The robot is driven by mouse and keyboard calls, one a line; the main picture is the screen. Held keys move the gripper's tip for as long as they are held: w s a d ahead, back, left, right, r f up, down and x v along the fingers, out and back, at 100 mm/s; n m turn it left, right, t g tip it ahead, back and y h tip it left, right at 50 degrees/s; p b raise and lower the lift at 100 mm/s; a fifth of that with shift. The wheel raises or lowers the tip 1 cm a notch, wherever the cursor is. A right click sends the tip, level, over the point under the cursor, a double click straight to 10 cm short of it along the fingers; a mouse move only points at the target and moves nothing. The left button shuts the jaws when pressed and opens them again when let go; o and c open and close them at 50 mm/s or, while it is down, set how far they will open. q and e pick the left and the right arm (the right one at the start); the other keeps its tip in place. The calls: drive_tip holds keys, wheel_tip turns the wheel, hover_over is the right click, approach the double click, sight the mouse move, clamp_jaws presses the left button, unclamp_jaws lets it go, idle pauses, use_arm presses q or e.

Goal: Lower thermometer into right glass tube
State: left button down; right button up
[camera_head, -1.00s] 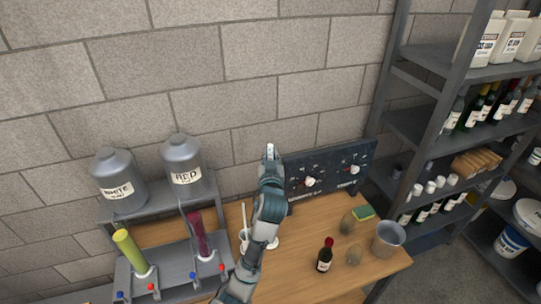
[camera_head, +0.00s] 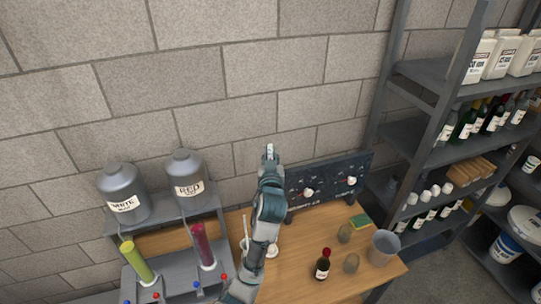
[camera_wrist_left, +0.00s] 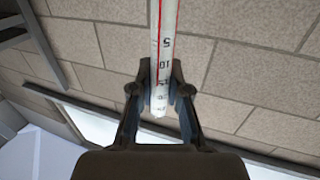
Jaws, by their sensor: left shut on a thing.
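My left gripper (camera_head: 269,153) is raised in front of the wall, above the table. In the left wrist view it (camera_wrist_left: 160,100) is shut on a white thermometer (camera_wrist_left: 163,45) with a red line and printed numbers. The thermometer runs up out of that view, with its end between the fingers. In the head view only a small pale bit shows at the fingertips. The right glass tube (camera_head: 203,246), filled dark red, leans in the grey stand at lower left, well below and left of the gripper. The left tube (camera_head: 137,263) is yellow-green. My right gripper is out of view.
WHITE (camera_head: 123,195) and RED (camera_head: 187,178) containers stand on the rack above the tubes. A dark knob panel (camera_head: 325,180) stands at the table's back. A wine bottle (camera_head: 323,265) and a bucket (camera_head: 383,248) stand on the table (camera_head: 290,284). Shelving fills the right.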

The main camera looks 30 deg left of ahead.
sight(269, 144)
use_arm(q)
wheel_tip(269, 144, up, 2)
drive_tip(key=shift+r+p, duration=0.1)
drive_tip(key=shift+p, duration=0.65)
drive_tip(key=shift+r, duration=1.1)
drive_tip(key=shift+a, duration=0.1)
drive_tip(key=s+a+f+n+g+y+b, duration=0.2)
drive_tip(key=s+a+n+g+y+b, duration=0.4)
drive_tip(key=s+a+n+g, duration=0.6)
drive_tip(key=shift+s+a+g+y, duration=1.2)
drive_tip(key=shift+s+a+g, duration=0.95)
drive_tip(key=shift+s, duration=2.35)
drive_tip(key=shift+a+r+t, duration=0.15)
drive_tip(key=shift+a+t, duration=0.15)
drive_tip(key=shift+t, duration=0.05)
